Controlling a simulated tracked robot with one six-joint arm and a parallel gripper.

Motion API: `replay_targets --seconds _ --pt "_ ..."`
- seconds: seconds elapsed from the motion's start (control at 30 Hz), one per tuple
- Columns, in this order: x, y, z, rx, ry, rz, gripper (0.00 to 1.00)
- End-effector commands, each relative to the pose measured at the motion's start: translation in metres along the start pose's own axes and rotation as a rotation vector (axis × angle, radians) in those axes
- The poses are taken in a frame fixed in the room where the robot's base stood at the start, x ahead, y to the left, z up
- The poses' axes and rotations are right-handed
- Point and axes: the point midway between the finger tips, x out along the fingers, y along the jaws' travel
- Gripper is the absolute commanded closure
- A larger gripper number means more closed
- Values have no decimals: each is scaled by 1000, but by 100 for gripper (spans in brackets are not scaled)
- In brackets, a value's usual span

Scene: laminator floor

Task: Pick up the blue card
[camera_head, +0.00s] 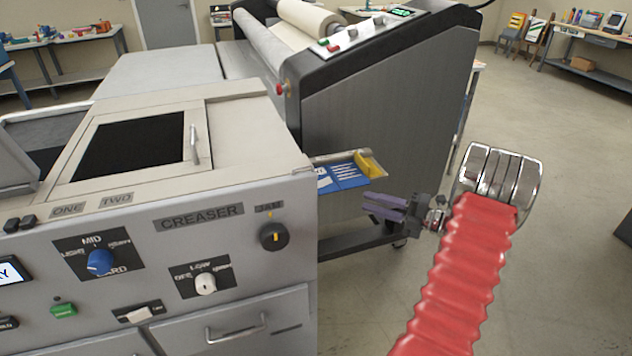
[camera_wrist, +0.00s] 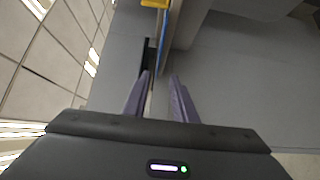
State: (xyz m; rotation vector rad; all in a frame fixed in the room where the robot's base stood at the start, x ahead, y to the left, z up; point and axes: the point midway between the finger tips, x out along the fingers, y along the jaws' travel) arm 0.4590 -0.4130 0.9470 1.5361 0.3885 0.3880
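The blue card (camera_head: 345,176), with rows of pale marks on it, lies on the small output tray (camera_head: 318,159) at the creaser's right side in the head view. My gripper (camera_head: 366,204) is below and slightly right of the card in that view, with its purple fingers pointing left. The fingers are apart and nothing shows between them. In the wrist view my gripper (camera_wrist: 159,76) is also open, and a thin blue edge (camera_wrist: 163,36) shows beyond the fingertips. I cannot tell whether this edge is the card or how far away it is.
A yellow guide (camera_head: 371,163) stands at the tray's right end and shows in the wrist view (camera_wrist: 154,3). The grey creaser (camera_head: 240,215) fills the left. A large dark-sided machine (camera_head: 385,100) stands behind the tray. Open floor (camera_head: 570,200) lies to the right.

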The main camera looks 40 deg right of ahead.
Motion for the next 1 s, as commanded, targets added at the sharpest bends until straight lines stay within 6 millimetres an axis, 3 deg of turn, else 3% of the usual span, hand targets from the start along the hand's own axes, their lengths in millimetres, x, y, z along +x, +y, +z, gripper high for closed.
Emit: replay_targets --seconds 0.3,0.77,1.0 --pt "46 0 0 0 2 0 75" --pt "54 0 0 0 0 0 75" --pt "78 2 -1 -1 3 0 75"
